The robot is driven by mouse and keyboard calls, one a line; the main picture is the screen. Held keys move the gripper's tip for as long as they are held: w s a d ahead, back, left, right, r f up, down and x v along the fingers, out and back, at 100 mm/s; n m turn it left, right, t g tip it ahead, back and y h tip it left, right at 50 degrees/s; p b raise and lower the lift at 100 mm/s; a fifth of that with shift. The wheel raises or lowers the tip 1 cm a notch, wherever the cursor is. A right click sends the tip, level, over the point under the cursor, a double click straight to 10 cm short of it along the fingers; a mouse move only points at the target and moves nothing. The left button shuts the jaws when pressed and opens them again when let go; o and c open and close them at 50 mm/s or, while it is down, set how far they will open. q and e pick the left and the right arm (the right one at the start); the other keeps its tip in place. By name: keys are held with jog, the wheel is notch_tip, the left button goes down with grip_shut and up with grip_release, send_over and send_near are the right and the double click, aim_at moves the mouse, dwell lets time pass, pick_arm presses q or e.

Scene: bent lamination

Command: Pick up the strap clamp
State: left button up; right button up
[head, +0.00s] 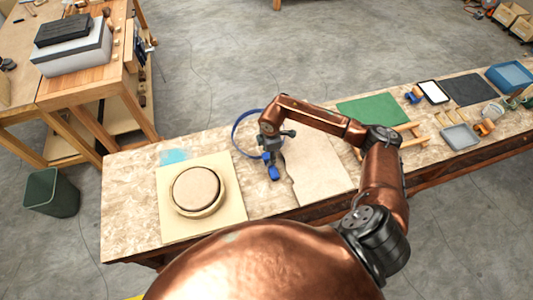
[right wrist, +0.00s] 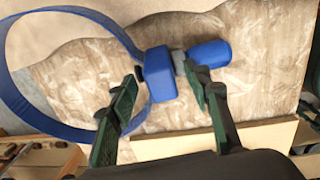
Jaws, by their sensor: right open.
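The strap clamp is a blue band loop with a blue block and handle on the workbench. Its band (head: 234,130) shows left of my right gripper (head: 269,153) in the head view, and its blue handle (head: 273,173) shows just below that gripper. In the right wrist view, the blue block (right wrist: 160,76) lies between the two dark green fingers of my right gripper (right wrist: 163,72), which is open. The handle (right wrist: 209,53) sticks out to the right, and the band (right wrist: 15,88) loops to the left. I cannot tell whether the fingers touch the block. My left gripper is not in view.
A round wooden form (head: 196,189) sits on a pale board (head: 232,221) to the left. A thin wooden sheet (head: 315,168) lies right of the gripper. A green mat (head: 372,110), a grey tray (head: 460,136) and a blue bin (head: 511,76) are farther right.

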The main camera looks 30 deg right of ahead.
jog(key=shift+c, duration=0.5)
jog(key=shift+r, duration=0.1)
jog(key=c, duration=1.1)
jog(key=shift+o, duration=0.2)
